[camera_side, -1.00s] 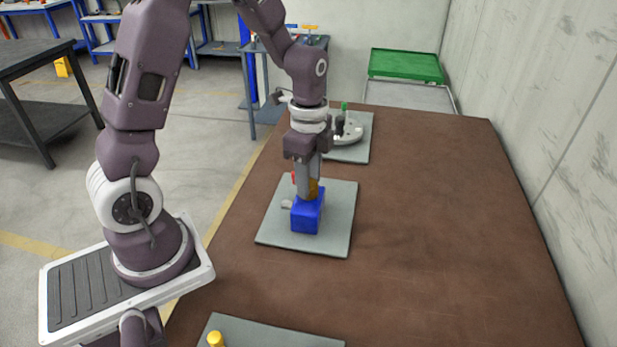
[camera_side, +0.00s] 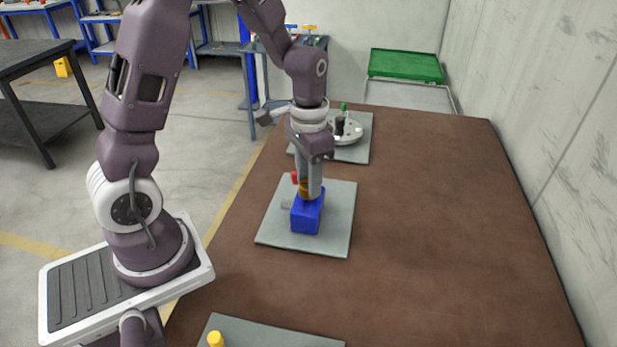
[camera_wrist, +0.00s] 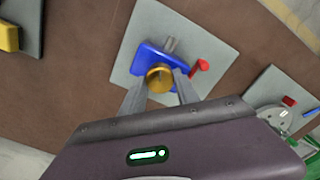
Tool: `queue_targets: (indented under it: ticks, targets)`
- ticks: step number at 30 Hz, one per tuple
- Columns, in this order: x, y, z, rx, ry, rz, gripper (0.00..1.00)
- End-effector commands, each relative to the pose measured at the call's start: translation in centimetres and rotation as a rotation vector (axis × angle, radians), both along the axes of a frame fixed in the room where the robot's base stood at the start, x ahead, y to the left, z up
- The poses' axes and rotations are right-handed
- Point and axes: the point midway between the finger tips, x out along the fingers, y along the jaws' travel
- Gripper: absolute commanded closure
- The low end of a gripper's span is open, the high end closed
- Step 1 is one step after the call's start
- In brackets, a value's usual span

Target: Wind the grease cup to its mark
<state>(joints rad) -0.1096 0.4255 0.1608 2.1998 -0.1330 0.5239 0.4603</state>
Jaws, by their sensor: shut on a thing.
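The grease cup (camera_wrist: 159,79) is a round brass-coloured cap on top of a blue block (camera_side: 307,214). The block stands on a grey plate (camera_side: 328,236). My gripper (camera_side: 309,191) points down at the cup from above and is shut on it, one finger on each side in the wrist view (camera_wrist: 160,85). In the side view the fingers hide most of the cup. A red piece (camera_wrist: 200,68) sticks out beside the block, and a short grey stub (camera_wrist: 169,45) shows at its far side. I cannot clearly tell which part is the mark.
Behind stands another grey plate with a round pale fixture (camera_side: 349,132) and a green peg. A yellow-topped part (camera_side: 215,339) is on a plate at the front edge. A green tray (camera_side: 405,65) lies beyond the table. The brown table (camera_side: 440,220) is clear on the right.

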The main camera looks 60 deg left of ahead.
Motion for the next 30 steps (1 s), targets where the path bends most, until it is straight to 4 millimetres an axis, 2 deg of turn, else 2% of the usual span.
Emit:
queue_targets:
  ticks: [30]
  targets:
    - [-0.2, 0.02, -0.13, 0.001, 0.006, 0.962, 1.0]
